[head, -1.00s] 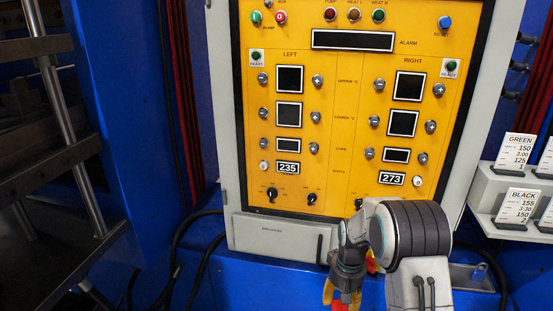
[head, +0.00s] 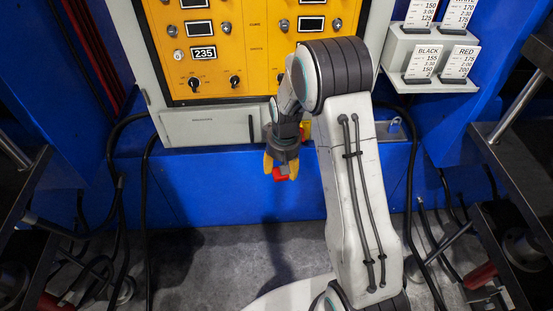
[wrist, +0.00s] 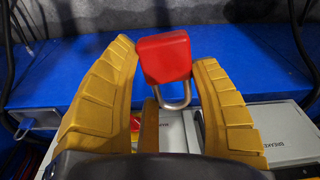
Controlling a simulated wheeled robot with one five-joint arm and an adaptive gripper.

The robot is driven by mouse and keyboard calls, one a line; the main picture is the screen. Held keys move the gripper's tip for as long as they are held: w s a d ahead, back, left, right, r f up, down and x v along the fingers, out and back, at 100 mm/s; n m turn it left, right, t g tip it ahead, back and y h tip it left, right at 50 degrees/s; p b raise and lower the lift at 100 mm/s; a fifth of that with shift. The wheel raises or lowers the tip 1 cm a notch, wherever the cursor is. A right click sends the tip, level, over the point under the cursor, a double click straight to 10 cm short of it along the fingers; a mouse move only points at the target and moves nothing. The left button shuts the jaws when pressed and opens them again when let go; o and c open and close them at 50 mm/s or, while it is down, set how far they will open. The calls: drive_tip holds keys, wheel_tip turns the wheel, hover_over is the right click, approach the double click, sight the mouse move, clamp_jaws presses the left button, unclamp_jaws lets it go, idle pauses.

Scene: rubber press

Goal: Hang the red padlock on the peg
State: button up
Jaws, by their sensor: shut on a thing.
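In the head view my gripper (head: 282,168) hangs in front of the blue ledge below the yellow panel, with its yellow fingers pointing down. The red padlock (head: 280,174) shows between its fingertips. In the wrist view the red padlock (wrist: 165,57) sits between the tips of the two yellow fingers of my gripper (wrist: 166,60). Its metal shackle (wrist: 185,105) points back toward the palm. My gripper is shut on the padlock. I cannot make out the peg in either view.
A grey breaker box (head: 205,127) with a black handle sits under the yellow control panel (head: 240,45). A small blue padlock (head: 395,124) is on the ledge at right. A card rack (head: 430,55) stands at upper right. Black cables hang on both sides.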

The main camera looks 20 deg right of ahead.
drive_tip(key=w+d+f+m+t+h+b, duration=0.1)
drive_tip(key=d+f+t+b, duration=0.35)
drive_tip(key=f+b, duration=1.05)
drive_tip(key=d+f+m+t+h+b, duration=0.1)
drive_tip(key=d+f+t+b, duration=0.55)
drive_tip(key=b, duration=1.45)
drive_tip(key=w+r+t+h+b, duration=0.2)
drive_tip(key=w+r+t, duration=0.3)
drive_tip(key=r, duration=1)
drive_tip(key=x, duration=0.3)
drive_tip(key=shift+w+r, duration=0.2)
drive_tip(key=shift+r, duration=0.1)
drive_tip(key=shift+w, duration=0.15)
